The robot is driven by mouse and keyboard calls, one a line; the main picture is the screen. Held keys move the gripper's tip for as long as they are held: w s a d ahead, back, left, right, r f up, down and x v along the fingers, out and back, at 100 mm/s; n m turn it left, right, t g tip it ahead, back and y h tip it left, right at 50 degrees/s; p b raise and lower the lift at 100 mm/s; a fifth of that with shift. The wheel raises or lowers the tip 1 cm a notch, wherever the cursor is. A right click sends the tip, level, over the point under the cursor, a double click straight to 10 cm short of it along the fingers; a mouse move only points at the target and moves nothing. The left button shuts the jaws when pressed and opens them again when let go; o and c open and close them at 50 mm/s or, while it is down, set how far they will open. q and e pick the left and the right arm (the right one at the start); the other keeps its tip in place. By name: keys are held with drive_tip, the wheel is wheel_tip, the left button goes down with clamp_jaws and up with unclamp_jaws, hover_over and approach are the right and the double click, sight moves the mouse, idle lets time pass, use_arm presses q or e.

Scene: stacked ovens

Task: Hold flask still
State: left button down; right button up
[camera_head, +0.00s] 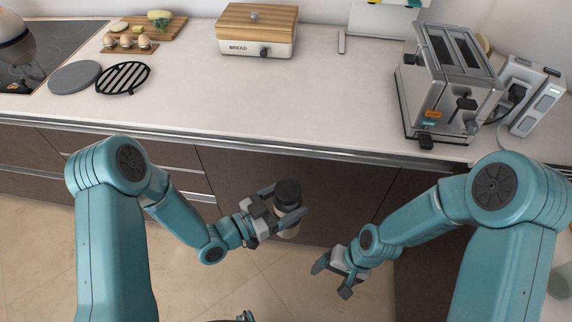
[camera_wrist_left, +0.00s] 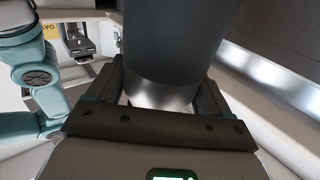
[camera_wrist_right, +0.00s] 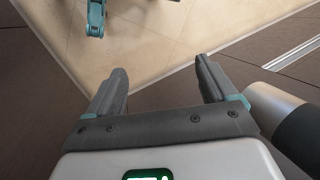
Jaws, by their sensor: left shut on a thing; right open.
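The flask (camera_head: 288,192) has a dark upper part and a lighter metallic lower part. My left gripper (camera_head: 279,212) is shut on it and holds it in front of the dark cabinet doors, below the counter edge. In the left wrist view the flask (camera_wrist_left: 168,45) stands between the fingers, its dark body and shiny band close to the camera. My right gripper (camera_head: 334,274) is open and empty, lower and to the right of the flask. In the right wrist view its fingers are spread (camera_wrist_right: 163,85), and the flask (camera_wrist_right: 295,125) shows at the right edge, outside them.
The counter (camera_head: 250,100) above holds a bread box (camera_head: 256,32), a toaster (camera_head: 450,80), a black trivet (camera_head: 123,78), a grey round plate (camera_head: 75,77) and a board with eggs (camera_head: 130,43). Cabinet doors (camera_head: 320,185) lie behind the grippers. The tiled floor (camera_head: 190,280) is below.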

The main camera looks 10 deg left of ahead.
drive_tip(key=w+a+r+g+h, duration=0.1)
drive_tip(key=w+a+r, duration=0.15)
drive_tip(key=r, duration=0.35)
drive_tip(key=w+a+r+h, duration=0.1)
drive_tip(key=w+r, duration=0.2)
drive_tip(key=r, duration=0.2)
wheel_tip(320, 180, up, 17)
drive_tip(key=m+t+h, duration=0.2)
drive_tip(key=m, duration=0.1)
hover_over(287, 188)
drive_tip(key=shift+d+f, duration=0.1)
drive_tip(key=shift+d, duration=0.05)
drive_tip(key=shift+n, duration=0.3)
wheel_tip(287, 188, down, 8)
drive_tip(key=shift+r, duration=0.1)
